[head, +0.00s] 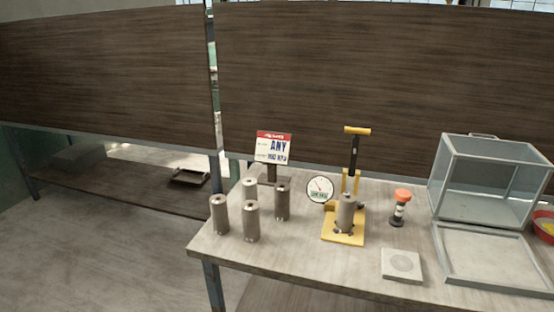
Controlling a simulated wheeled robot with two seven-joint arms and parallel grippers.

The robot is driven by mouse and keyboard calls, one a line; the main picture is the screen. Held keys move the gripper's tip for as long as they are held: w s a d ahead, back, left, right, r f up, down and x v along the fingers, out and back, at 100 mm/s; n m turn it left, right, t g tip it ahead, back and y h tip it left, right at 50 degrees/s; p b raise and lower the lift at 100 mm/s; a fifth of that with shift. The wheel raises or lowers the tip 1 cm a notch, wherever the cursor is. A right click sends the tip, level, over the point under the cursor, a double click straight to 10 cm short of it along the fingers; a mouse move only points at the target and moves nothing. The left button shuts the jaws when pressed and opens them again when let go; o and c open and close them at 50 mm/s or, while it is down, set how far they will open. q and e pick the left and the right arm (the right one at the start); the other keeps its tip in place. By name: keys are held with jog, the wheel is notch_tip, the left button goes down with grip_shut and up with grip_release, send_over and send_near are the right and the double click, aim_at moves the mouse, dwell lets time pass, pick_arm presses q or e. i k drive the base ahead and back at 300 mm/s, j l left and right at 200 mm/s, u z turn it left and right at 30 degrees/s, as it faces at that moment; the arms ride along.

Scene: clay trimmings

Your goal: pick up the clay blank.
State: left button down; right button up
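Several grey-brown upright cylinders stand at the left end of the table: a left one (219,214), a front one (251,222), a right one (282,202) and a partly hidden back one (249,188). A similar cylinder (346,212) stands on the yellow base of a lever press (343,235). I cannot tell which of these, if any, is the clay blank. Neither of my grippers is in view.
A sign (273,147) stands behind the cylinders. A round gauge (320,190), an orange-topped device (400,208), a pale square block (401,265), a clear-walled box (490,180) and a red bowl (541,228) are also on the table (290,259). The front left is clear.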

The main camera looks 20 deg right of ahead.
aim_at(347, 201)
jog(key=i+z, duration=0.1)
jog(key=i, duration=0.4)
jog(key=z, duration=1.5)
jog(key=i, duration=0.4)
jog(key=j, duration=0.1)
